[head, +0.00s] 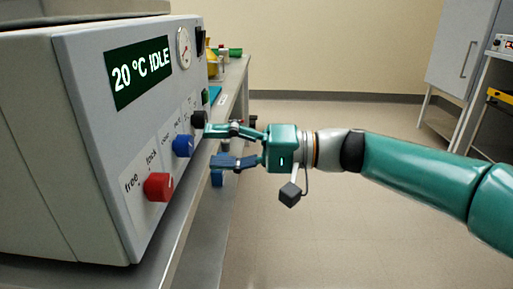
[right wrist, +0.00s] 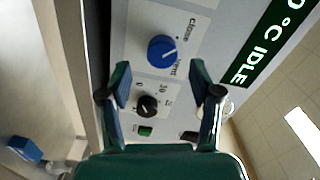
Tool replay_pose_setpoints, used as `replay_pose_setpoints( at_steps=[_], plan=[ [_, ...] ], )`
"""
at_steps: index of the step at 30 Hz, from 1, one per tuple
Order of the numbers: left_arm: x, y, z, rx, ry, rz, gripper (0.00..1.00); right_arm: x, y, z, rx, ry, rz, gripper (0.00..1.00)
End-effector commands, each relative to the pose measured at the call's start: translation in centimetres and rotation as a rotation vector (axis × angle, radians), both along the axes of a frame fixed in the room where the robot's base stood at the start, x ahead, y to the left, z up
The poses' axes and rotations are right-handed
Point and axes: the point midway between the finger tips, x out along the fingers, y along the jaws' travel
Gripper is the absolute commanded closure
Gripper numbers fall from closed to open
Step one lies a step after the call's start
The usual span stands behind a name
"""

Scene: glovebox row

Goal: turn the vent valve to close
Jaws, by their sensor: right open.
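The vent valve is a blue knob (head: 183,146) on the front panel of the grey machine (head: 85,110). It also shows in the right wrist view (right wrist: 162,49), beside the printed words "close" and "vent"; its white mark appears to point toward "vent". My right gripper (head: 212,147) is open, its fingers pointing at the panel near the blue knob, apart from it. In the right wrist view the open fingers (right wrist: 160,70) frame the space just below the blue knob, with nothing between them. My left gripper is not in view.
A red free/lock knob (head: 158,187) sits nearer on the panel. A black knob (head: 198,119) sits just beyond the blue one. A display (head: 139,73) reads 20 °C IDLE, with a round gauge (head: 183,48) beside it. The floor (head: 330,225) to the right is clear.

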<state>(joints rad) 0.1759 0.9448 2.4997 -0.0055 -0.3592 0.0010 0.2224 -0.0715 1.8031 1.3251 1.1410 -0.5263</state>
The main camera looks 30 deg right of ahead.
Motion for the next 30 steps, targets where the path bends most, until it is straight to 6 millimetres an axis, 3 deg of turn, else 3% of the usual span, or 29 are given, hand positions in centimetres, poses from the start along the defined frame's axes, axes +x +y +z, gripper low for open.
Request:
replay_pose_setpoints(
  at_steps=[6, 12, 30],
  plan=[
    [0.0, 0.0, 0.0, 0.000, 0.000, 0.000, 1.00, -2.4, -3.9, -0.1, -0.002, 0.001, -0.007, 0.37],
    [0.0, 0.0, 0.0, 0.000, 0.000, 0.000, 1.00, -3.8, -5.8, -0.2, -0.002, 0.001, -0.003, 0.37],
    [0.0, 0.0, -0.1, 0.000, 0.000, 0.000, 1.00, -4.1, -6.2, -0.2, -0.002, 0.003, 0.000, 0.37]
  ],
)
